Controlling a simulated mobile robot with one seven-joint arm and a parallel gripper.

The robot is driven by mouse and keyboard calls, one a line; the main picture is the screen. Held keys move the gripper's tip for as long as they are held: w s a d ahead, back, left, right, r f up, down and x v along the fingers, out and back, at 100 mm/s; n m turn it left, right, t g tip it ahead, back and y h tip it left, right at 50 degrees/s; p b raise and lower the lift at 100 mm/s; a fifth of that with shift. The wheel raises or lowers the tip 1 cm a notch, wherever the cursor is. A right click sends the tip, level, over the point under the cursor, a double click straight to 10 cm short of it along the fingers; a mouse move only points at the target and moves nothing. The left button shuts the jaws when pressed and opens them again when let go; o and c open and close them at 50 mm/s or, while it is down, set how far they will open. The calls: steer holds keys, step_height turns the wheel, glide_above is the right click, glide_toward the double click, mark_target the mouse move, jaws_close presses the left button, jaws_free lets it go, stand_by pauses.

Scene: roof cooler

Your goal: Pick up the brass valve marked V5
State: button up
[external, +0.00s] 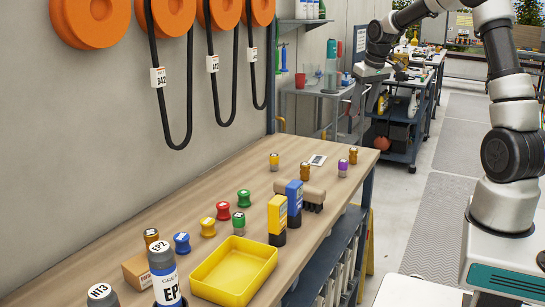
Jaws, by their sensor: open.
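Several small brass-coloured pieces stand on the wooden bench: one with a yellow top (274,161), one near the white card (305,171), one at the far right corner (353,156) and one at the near left (151,237). Their markings are too small to read, so I cannot tell which is V5. A purple-topped piece (343,168) stands near the right edge. My gripper (358,104) hangs in the air beyond the bench's far end, open and apart from all of these pieces. Its fingers are small and hard to make out.
The bench (215,187) also holds a yellow tray (236,270), a brush (313,197), yellow and blue blocks, coloured knobs and bottles at the near left. Orange reels (90,18) with hanging black hoses line the wall. A grey table and a blue cart (402,135) stand behind.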

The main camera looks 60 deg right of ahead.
mark_target(354, 149)
steer(key=shift+m, duration=0.4)
steer(key=x, duration=0.4)
steer(key=s+x, duration=0.1)
steer(key=x, duration=0.4)
steer(key=d+b+x, duration=0.1)
steer(key=x, duration=0.4)
steer(key=shift+s+d, duration=0.1)
steer(key=shift+s, duration=0.15)
steer(key=x, duration=0.5)
steer(key=shift+d, duration=0.2)
steer(key=shift+r, duration=0.1)
jaws_close()
